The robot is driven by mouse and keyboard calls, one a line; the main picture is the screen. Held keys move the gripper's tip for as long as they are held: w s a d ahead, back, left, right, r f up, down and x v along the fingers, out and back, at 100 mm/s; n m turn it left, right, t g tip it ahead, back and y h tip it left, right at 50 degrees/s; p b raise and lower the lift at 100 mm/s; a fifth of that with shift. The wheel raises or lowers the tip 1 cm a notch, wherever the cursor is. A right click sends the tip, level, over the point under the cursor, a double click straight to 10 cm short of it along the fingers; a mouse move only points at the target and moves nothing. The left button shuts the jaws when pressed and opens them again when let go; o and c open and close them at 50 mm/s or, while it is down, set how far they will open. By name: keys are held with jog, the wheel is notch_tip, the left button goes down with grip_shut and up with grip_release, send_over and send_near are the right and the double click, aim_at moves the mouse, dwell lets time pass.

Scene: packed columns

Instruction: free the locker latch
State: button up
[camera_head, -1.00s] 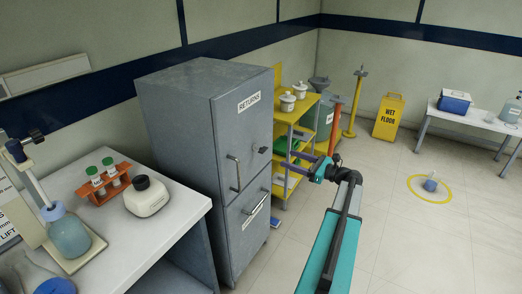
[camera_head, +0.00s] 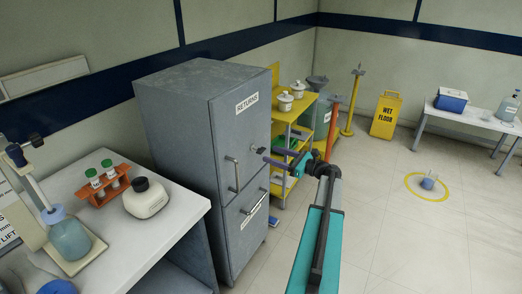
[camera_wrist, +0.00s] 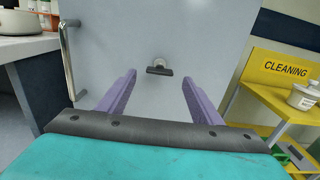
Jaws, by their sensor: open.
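The grey locker (camera_head: 180,130) stands left of centre in the head view, its upper door labelled RETURNS and shut. The latch is a small dark crossbar on a round light base; it shows in the wrist view (camera_wrist: 159,70), mounted on the door and lying nearly level. In the head view the latch (camera_head: 257,150) is small, at the door's right side. My gripper (camera_wrist: 158,84) has purple fingers spread apart, with nothing between them. It points at the door with the latch ahead, centred between the fingertips and apart from them. In the head view my gripper (camera_head: 270,156) is close to the latch.
A vertical bar handle (camera_wrist: 67,60) is left of the latch. A yellow cleaning cart (camera_head: 292,110) with white pots stands right of the locker. A white bench (camera_head: 175,215) with bottles stands at left. Open floor lies at right, with a yellow ring (camera_head: 410,190).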

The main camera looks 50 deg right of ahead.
aim_at(261, 150)
jog(key=shift+p+x, duration=0.7)
jog(key=shift+x, duration=2.75)
jog(key=c, duration=1.1)
